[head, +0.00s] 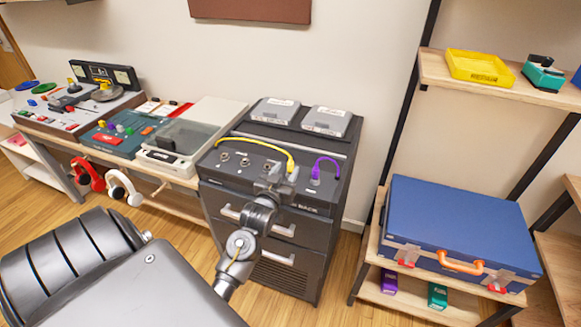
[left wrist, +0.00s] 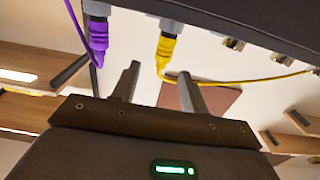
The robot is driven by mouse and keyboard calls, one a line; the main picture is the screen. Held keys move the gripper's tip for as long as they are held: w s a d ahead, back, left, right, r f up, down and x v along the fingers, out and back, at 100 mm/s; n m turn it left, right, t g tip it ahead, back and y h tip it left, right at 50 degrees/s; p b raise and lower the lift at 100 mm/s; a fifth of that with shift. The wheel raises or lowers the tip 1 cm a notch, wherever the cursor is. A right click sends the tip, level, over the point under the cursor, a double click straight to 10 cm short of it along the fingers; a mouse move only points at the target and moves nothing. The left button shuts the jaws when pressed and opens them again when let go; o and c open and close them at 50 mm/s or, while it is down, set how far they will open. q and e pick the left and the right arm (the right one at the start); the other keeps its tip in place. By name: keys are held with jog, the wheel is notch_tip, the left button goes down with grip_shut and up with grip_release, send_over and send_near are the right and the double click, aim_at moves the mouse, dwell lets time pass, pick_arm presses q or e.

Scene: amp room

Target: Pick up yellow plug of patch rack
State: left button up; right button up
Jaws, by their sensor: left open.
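The patch rack (head: 241,172) is a dark cabinet with a sloped top panel of sockets. A yellow cable arches across the panel and ends in the yellow plug (head: 291,171) near the panel's right part. My left gripper (head: 277,172) is open right in front of that plug and partly covers the panel. In the left wrist view the yellow plug (left wrist: 166,49) sits in its grey socket, lined up between the two open fingers (left wrist: 159,72), near the tips. I cannot tell whether a finger touches it. My right gripper is not in view.
A purple plug (head: 316,176) with its looped cable stands just right of the yellow one; it also shows in the left wrist view (left wrist: 97,35). Two grey boxes (head: 327,121) lie on the rack's upper shelf. A turntable (head: 187,137) stands left, a blue case (head: 455,225) right.

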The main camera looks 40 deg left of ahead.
aim_at(290, 162)
pick_arm(q)
jog(key=shift+w+a+r, duration=0.1)
jog(key=shift+w+r, duration=0.05)
jog(key=shift+w, duration=0.15)
jog(key=p+x, duration=0.1)
jog(key=x, duration=0.3)
jog(key=shift+w+a+p, duration=0.2)
jog(key=shift+w+p, duration=0.05)
jog(key=shift+p, duration=0.05)
jog(key=shift+s, duration=0.1)
jog(key=c, duration=0.7)
grip_shut()
